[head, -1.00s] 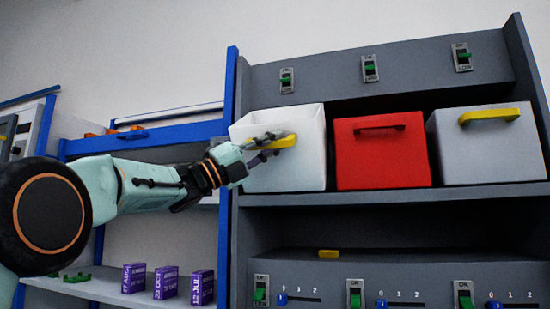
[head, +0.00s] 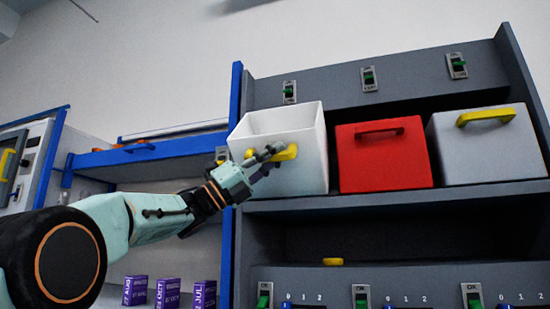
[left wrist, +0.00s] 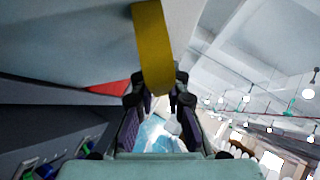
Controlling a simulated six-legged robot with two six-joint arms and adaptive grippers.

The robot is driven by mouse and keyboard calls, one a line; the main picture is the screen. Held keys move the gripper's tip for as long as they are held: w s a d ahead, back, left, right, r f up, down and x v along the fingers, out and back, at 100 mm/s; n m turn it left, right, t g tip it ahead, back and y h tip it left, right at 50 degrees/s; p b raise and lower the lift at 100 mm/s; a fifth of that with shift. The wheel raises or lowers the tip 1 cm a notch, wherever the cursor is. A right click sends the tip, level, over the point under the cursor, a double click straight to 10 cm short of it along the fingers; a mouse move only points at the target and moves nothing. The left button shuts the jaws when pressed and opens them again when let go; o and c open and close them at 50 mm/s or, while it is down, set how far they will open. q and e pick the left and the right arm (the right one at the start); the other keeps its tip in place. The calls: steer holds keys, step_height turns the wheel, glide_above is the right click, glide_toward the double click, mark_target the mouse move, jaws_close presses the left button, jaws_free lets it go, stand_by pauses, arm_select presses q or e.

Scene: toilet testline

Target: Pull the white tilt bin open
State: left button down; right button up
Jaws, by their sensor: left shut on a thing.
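The white tilt bin (head: 304,170) stands at the left of the upper shelf in the head view. It is tilted forward and its open top shows. Its yellow handle (head: 287,153) is on the front face. My left gripper (head: 268,158) is shut on the handle. In the left wrist view the yellow handle (left wrist: 152,45) passes between the fingers of my left gripper (left wrist: 158,90). My right gripper is not in view.
A red bin (head: 382,158) and a grey bin (head: 487,148) stand to the right on the same shelf. A blue post (head: 232,130) rises left of the white bin. Switches line the panels above and below. Purple boxes (head: 167,293) stand at the lower left.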

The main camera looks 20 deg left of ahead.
arm_select(q)
steer(key=shift+a, duration=0.1)
steer(key=c, duration=1.3)
jaws_free()
steer(key=shift+a, duration=0.2)
steer(key=shift+c, duration=0.2)
steer(key=shift+d, duration=0.15)
steer(key=v, duration=1.2)
steer(key=shift+d, duration=0.1)
